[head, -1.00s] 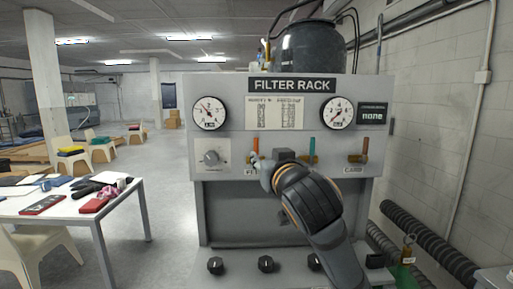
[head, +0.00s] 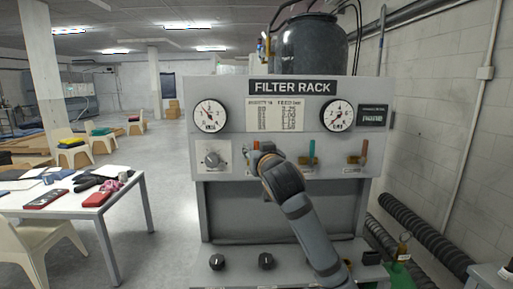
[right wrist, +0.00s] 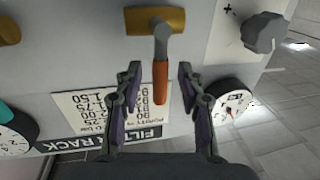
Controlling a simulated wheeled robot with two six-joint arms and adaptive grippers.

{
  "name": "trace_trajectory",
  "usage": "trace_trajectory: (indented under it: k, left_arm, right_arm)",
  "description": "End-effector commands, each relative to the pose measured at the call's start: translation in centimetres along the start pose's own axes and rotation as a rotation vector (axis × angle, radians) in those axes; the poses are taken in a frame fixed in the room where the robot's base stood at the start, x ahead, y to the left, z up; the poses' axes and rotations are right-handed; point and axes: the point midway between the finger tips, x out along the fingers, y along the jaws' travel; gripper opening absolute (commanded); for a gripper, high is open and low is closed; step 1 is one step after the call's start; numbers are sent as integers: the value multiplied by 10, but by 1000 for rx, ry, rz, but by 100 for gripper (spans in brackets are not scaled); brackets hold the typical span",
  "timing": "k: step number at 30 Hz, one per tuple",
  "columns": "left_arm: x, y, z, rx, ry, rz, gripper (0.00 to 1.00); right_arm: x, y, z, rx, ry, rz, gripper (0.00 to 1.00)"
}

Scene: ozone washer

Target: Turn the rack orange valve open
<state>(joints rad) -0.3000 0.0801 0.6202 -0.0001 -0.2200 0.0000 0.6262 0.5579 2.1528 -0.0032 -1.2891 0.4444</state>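The filter rack (head: 230,215) stands ahead. Its orange valve handle (head: 255,145) stands upright at the left of the valve row, partly hidden by my right gripper (head: 262,154). The right wrist view is upside down. There the orange handle (right wrist: 161,82) extends from its brass valve body (right wrist: 155,20). My right gripper (right wrist: 160,85) is open, with one finger on each side of the handle and gaps visible on both sides. My left gripper is not in view.
A teal-handled valve (head: 311,150) and a right-hand valve with an orange-brown handle (head: 364,148) share the row. A grey knob (head: 212,159) is left of the orange valve. A table (head: 125,195) stands left, with open floor between.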

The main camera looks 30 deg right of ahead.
Motion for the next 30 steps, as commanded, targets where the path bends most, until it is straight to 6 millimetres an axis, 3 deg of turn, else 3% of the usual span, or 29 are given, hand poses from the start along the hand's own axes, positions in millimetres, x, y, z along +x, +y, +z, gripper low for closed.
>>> trace_trajectory:
  k: [3, 11, 30]
  left_arm:
    - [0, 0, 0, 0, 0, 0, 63]
    - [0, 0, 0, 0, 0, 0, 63]
    - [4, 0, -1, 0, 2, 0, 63]
  right_arm:
    - [0, 0, 0, 0, 0, 0, 37]
    - [0, 0, 0, 0, 0, 0, 1]
    - [9, -3, 2, 51, 6, -2, 0]
